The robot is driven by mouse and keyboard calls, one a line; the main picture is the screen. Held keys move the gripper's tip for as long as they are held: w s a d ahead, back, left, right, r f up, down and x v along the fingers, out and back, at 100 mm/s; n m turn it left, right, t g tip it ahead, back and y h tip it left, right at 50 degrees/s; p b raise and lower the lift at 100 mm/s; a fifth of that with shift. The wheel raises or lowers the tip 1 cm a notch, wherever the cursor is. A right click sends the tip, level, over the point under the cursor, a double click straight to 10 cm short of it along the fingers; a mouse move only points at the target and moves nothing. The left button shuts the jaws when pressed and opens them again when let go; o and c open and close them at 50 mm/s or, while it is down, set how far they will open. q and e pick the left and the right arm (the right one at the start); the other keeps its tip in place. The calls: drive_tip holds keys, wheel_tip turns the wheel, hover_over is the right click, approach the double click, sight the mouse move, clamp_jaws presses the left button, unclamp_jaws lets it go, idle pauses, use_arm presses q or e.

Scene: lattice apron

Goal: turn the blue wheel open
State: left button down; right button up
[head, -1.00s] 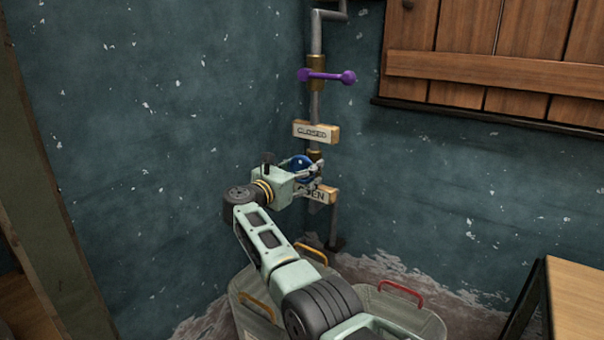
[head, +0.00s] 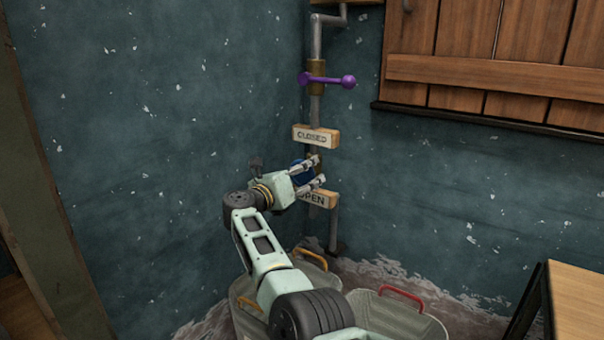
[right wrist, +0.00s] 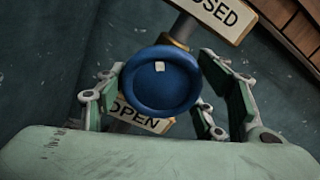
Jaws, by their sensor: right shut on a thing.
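The blue wheel (head: 299,173) sits on the pipe in the corner, between a CLOSED sign (head: 316,136) above and an OPEN sign (head: 318,199) below. My right gripper (head: 318,170) covers part of it in the head view. In the right wrist view the round blue wheel (right wrist: 160,85) faces me, with a small pale mark near the top of its face. The fingers of my right gripper (right wrist: 159,93) stand on either side of its rim, shut on it. My left gripper is not in view.
A purple handle (head: 327,80) sits higher on the same pipe (head: 316,107). Metal tubs with a red handle (head: 401,296) and an orange handle (head: 311,257) stand below my arm. A wooden table (head: 575,300) is at right, a wooden shutter (head: 490,75) upper right.

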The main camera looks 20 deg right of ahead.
drive_tip(key=shift+r, duration=0.1)
idle(0.4)
drive_tip(key=o, duration=1.2)
drive_tip(key=shift+c, duration=0.2)
wheel_tip(320, 180, up, 10)
drive_tip(key=shift+f, duration=0.1)
